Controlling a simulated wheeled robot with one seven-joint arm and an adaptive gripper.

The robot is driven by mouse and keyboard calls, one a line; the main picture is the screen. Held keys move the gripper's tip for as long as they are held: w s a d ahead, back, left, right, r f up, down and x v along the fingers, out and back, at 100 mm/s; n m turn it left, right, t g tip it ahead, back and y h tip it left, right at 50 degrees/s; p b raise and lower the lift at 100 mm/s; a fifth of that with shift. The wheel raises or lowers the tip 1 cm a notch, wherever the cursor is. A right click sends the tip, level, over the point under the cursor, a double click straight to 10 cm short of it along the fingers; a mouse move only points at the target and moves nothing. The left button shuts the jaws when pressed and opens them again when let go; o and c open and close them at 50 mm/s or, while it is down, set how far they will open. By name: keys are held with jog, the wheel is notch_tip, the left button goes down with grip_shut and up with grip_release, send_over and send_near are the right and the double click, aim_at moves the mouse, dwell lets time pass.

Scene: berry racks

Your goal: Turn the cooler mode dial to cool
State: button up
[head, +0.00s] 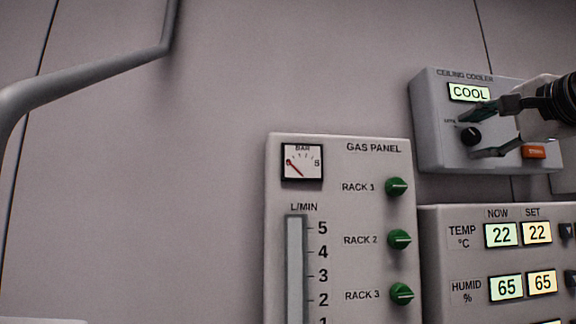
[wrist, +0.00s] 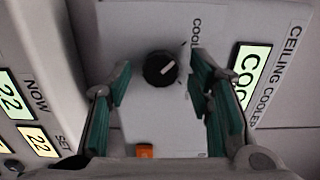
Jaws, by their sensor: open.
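The ceiling cooler box (head: 437,150) is on the wall at the upper right of the head view. Its lit display (head: 469,92) reads COOL. The black mode dial (head: 470,136) sits below the display. In the wrist view the dial (wrist: 160,69) has a white pointer line slanting toward the printed COOL label (wrist: 195,35). My gripper (head: 487,132) is in front of the box. In the wrist view its green-padded fingers (wrist: 163,92) are spread open on either side of the dial, with visible gaps to it. Nothing is held.
An orange button (head: 534,152) is at the cooler's lower right. Below is a temperature and humidity panel (head: 466,215). The gas panel (head: 340,140) with green knobs (head: 397,187) stands to the left. A grey pipe (head: 90,80) crosses the upper left; the wall between is bare.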

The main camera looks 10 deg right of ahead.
jog(key=s, duration=1.2)
jog(key=shift+d, duration=0.2)
jog(key=w+a+f+n+g+y+p, duration=0.1)
jog(key=a+f+n+g, duration=0.3)
jog(key=a+f, duration=0.5)
jog(key=w+a+f+n+g+y+p, duration=0.1)
jog(key=a+f+n+g+y, duration=0.3)
jog(key=f, duration=0.8)
jog(key=s+a+f+n+g+h, duration=0.2)
jog(key=s+f+n, duration=0.1)
jog(key=f, duration=0.4)
jog(key=s+a+f+n+g+h+p, duration=0.1)
jog(key=s+a+f+n+g, duration=0.1)
jog(key=s+f, duration=0.3)
jog(key=s+a+f+n+g+h+p, duration=0.1)
jog(key=s+a+f+n+h, duration=0.1)
jog(key=f, duration=0.7)
jog(key=shift+s+a+n+g+h, duration=0.35)
jog(key=shift+s+a+n, duration=0.25)
jog(key=shift+s+n, duration=0.65)
jog(key=shift+d, duration=0.1)
